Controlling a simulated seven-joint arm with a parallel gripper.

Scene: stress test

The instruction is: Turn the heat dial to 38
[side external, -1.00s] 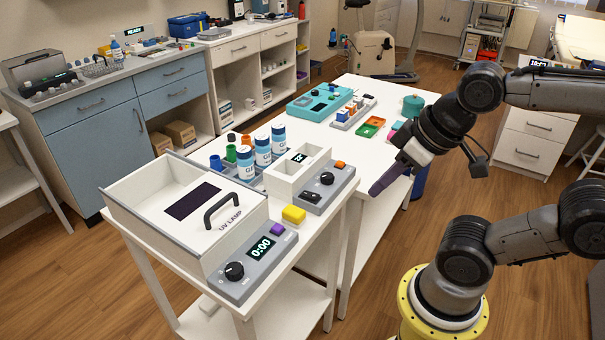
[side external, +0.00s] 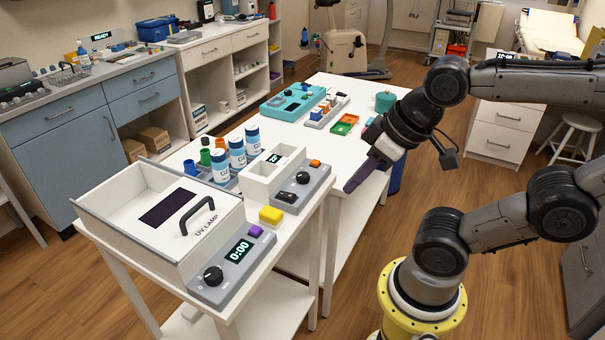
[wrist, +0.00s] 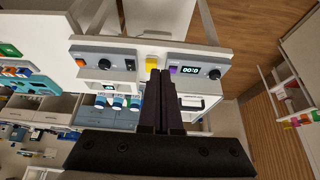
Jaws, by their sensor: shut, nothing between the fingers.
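A grey panel on the front of a white box with a small lit display (side external: 274,158) carries a black dial (side external: 302,177), an orange button and a black switch; the display digits are too small to read. The dial also shows in the wrist view (wrist: 104,64). No heat label is legible. A second black dial (side external: 213,276) is on the UV lamp panel, beside a display (side external: 239,251) reading 0:00. My gripper (side external: 350,188) is shut and empty, to the right of the first panel and apart from it. In the wrist view its fingers (wrist: 160,74) point between the two panels.
A yellow block (side external: 271,215) lies between the two panels. The white UV lamp box (side external: 130,232) with a black handle stands at the near left. Blue-labelled bottles (side external: 237,153) stand behind the first panel. A teal device (side external: 293,104) is farther back.

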